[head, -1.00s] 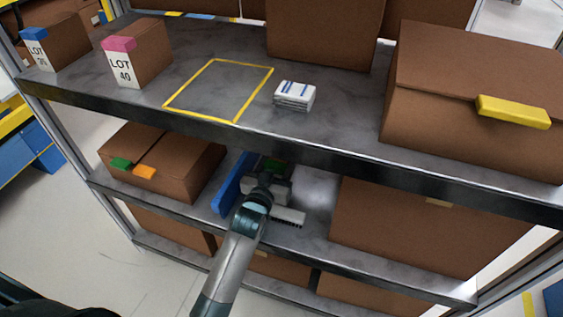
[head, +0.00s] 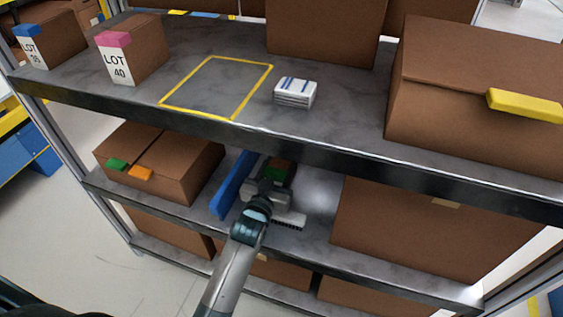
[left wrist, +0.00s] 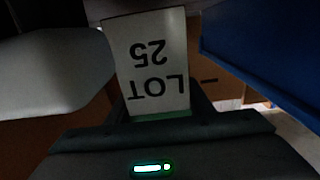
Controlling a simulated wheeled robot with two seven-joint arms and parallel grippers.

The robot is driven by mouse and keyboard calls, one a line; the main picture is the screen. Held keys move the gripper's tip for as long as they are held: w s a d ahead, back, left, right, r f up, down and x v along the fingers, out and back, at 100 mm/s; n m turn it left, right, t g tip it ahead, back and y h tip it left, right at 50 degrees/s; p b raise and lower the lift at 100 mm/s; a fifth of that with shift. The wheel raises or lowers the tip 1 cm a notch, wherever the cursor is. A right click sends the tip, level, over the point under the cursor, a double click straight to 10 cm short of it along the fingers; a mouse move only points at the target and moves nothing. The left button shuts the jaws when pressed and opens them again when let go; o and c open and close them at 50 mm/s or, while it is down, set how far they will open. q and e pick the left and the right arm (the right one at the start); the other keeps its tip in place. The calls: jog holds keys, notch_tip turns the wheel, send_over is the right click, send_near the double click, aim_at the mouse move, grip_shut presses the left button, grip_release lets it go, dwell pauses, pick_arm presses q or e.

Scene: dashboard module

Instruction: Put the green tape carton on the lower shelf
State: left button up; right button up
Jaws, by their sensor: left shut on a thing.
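The green tape carton is a brown box with green tape (head: 280,171), seen past my left gripper (head: 270,186) in the head view. It is in the lower shelf bay, right of a blue upright divider (head: 232,186). My left gripper is shut on it. In the left wrist view its white label (left wrist: 150,62) reads LOT 25 upside down, close to the gripper, with a strip of green tape below. The gripper hides much of the carton, and I cannot tell whether its base touches the lower shelf (head: 312,190). My right gripper is not in view.
A brown carton with green and orange tape (head: 160,165) stands left of the divider. A large brown box (head: 420,225) stands to the right. The upper shelf's front edge (head: 300,150) overhangs the bay. A white toothed strip (head: 290,221) lies near the lower shelf's front.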

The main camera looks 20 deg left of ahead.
aim_at(273, 178)
pick_arm(q)
jog(key=shift+f, duration=0.25)
jog(key=o, duration=1.2)
jog(key=shift+s+f, duration=0.1)
jog(key=shift+o, duration=1)
jog(key=shift+f, duration=0.15)
jog(key=shift+r, duration=0.2)
jog(key=s, duration=0.4)
jog(key=s+r, duration=0.1)
jog(key=s, duration=0.6)
jog(key=shift+s+a+r, duration=0.15)
jog(key=shift+s+a, duration=0.05)
jog(key=shift+s, duration=0.2)
